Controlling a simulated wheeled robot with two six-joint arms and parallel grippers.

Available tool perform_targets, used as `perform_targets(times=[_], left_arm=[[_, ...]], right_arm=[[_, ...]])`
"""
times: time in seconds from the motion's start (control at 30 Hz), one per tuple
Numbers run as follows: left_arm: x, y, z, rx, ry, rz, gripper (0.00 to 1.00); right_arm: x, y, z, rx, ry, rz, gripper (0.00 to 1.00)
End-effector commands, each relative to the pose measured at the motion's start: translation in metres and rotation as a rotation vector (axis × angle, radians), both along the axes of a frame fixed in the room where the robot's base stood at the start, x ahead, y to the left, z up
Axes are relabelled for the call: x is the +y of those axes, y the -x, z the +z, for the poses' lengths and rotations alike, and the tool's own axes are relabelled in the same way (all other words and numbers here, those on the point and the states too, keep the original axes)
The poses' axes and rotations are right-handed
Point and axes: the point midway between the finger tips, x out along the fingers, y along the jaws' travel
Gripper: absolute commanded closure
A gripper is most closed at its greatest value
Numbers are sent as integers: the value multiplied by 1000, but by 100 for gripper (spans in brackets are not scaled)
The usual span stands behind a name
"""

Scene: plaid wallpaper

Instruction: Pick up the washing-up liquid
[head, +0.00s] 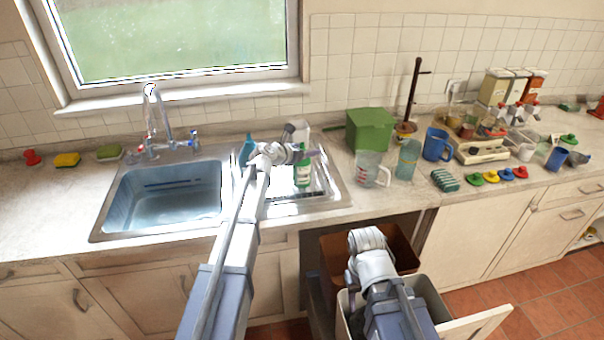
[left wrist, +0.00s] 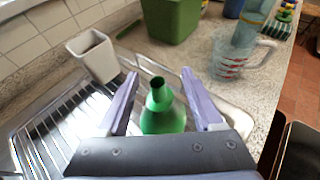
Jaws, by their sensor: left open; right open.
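The washing-up liquid is a green bottle (head: 303,174) with a pale label, upright on the drainer beside the sink. In the left wrist view the green bottle (left wrist: 163,118) shows its dark open neck between my left fingers. My left gripper (head: 308,154) is open at the bottle's top, with one purple finger on each side of it (left wrist: 160,74). I see a gap on both sides at the neck; contact lower down is hidden. My right gripper (head: 367,240) is low over the pulled-out bin drawer; its fingertips are hard to make out.
A white cup (left wrist: 95,56) stands on the drainer behind the bottle. A green box (head: 370,130), a measuring jug (head: 370,168) and a glass (head: 408,158) stand to the right. A blue bottle (head: 246,149) is behind my left arm. The sink (head: 165,195) is left.

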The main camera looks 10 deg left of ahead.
Motion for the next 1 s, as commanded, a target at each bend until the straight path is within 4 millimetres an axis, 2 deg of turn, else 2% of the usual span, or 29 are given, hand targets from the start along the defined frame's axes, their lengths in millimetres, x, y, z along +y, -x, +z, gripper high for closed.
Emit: perform_targets(times=[0.17,0.77,1.0], left_arm=[[0,0,1,0,0,0,32],[0,0,0,0,0,0,99],[0,0,0,0,0,0,100]], right_arm=[[0,0,1,0,0,0,50],[0,0,0,0,0,0,50],[0,0,0,0,0,0,50]])
